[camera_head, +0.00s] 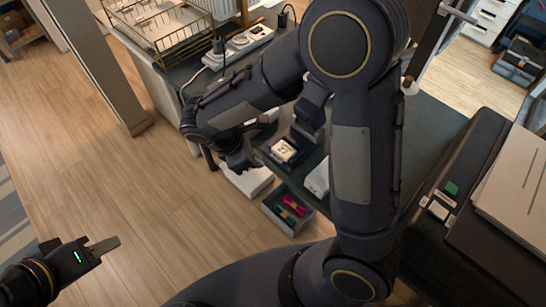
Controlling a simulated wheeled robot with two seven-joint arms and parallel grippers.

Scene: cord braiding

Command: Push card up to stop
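I cannot make out a card or a stop with certainty. My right arm crosses the middle of the view and covers much of the dark table (433,128). My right gripper (240,158) hangs at the table's left edge, partly behind its own wrist; its fingers are too dark to read. A small white box-like item (284,151) sits on the dark surface just right of it, apart from it. My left gripper (104,246) is low at the left over the bare floor, away from the table, seen side-on with nothing visible in it.
A brass wire rack (165,30) and a white power strip (240,42) stand at the back left. An open box with red and green items (288,212) is below the table edge. A dark case (470,215) is at right. Wood floor is clear at left.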

